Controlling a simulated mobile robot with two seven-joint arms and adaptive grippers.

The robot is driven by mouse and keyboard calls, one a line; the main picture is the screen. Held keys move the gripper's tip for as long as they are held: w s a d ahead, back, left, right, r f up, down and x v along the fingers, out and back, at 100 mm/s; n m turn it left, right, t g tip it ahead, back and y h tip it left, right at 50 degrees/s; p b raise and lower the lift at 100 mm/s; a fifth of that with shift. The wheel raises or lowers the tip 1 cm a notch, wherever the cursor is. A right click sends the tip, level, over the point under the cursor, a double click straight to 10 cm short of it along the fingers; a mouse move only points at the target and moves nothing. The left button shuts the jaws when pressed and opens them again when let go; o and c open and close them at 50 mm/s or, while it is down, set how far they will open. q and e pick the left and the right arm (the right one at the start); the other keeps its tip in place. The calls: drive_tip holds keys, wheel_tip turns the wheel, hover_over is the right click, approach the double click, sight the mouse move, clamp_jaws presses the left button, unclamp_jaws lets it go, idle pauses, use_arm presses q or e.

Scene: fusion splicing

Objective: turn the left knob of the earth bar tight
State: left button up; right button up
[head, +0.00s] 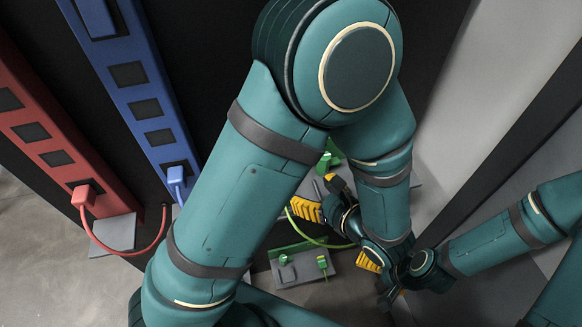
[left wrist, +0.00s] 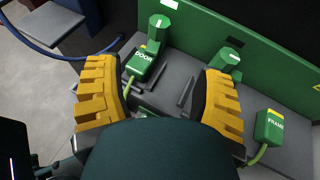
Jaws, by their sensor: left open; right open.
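In the left wrist view the earth bar has a green back plate (left wrist: 190,32) and a grey base. Its left knob (left wrist: 158,28) is green with a white mark and stands beyond my fingertips, between them in the picture. The right knob (left wrist: 230,58) stands by the right fingertip. A green DOOR lug (left wrist: 142,62) lies just in front of the left knob. My left gripper (left wrist: 160,85) is open, with nothing between its yellow fingers; it also shows in the head view (head: 322,195). My right gripper (head: 380,272) is open in the head view, partly hidden.
A green FRAME lug (left wrist: 270,128) with a cable lies at the right, apart from the knobs. A grey block (head: 300,274) with small green parts sits below my left arm. Red (head: 55,130) and blue (head: 140,85) socket strips stand at the left. My left arm hides much of the middle.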

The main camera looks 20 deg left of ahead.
use_arm(q)
drive_tip(key=b+x, duration=0.1)
drive_tip(key=x, duration=1.2)
drive_tip(key=shift+a+f+b, duration=0.2)
drive_tip(key=shift+a+b, duration=0.15)
drive_tip(key=shift+c, duration=0.2)
clamp_jaws()
